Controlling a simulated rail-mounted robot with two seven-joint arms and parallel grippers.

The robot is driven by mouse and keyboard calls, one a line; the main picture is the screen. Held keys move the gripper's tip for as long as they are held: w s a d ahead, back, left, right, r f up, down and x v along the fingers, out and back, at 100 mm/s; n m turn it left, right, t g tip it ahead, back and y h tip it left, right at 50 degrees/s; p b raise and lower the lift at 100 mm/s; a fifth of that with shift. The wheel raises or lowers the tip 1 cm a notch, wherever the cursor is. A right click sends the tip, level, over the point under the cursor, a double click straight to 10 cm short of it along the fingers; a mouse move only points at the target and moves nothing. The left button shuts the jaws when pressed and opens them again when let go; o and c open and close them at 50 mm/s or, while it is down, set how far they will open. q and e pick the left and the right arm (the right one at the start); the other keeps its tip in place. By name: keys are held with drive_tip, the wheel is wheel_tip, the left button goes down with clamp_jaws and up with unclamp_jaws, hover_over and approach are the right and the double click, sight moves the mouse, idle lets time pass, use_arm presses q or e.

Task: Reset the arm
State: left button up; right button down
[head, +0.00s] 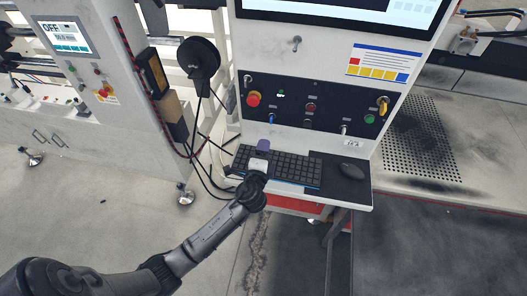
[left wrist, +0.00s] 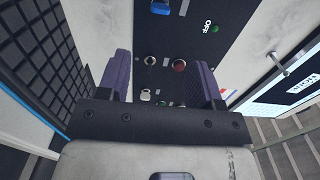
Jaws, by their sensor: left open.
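My left arm reaches up from the bottom left of the head view. My left gripper (head: 262,148) is over the left part of the black keyboard (head: 293,170), in front of the control panel (head: 335,108). In the left wrist view its two purple fingers stand apart with nothing between them, so the gripper (left wrist: 161,82) is open and empty. The panel with its knobs and buttons (left wrist: 179,65) shows beyond the fingers. The keyboard also shows at the left of the wrist view (left wrist: 45,70). My right gripper is not in view.
A mouse (head: 351,169) sits right of the keyboard on the shelf. A red emergency button (head: 253,99) is at the panel's left. A black reel (head: 203,57) with hanging cables is left of the cabinet. A perforated plate (head: 420,140) lies at right. Floor at lower left is mostly clear.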

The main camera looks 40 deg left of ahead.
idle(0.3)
use_arm(q)
drive_tip(key=s+d+f+n+g+h, duration=0.2)
drive_tip(key=s+d+n+g+h, duration=0.3)
drive_tip(key=s, duration=0.7)
drive_tip(key=s+d+f+n+g+h, duration=0.2)
drive_tip(key=s+d+n+g+h, duration=0.25)
drive_tip(key=s+d, duration=0.55)
drive_tip(key=s+a+f+g, duration=0.1)
drive_tip(key=s+f, duration=0.2)
drive_tip(key=s, duration=0.3)
drive_tip(key=s+a+f+g, duration=0.1)
drive_tip(key=s+f+g, duration=0.15)
drive_tip(key=s, duration=0.35)
wheel_tip(320, 180, up, 27)
drive_tip(key=p, duration=2.7)
drive_tip(key=shift+w+n+t+y, duration=0.25)
drive_tip(key=shift+n+t+y, duration=0.15)
drive_tip(key=shift+n+y, duration=0.05)
drive_tip(key=shift+f, duration=0.1)
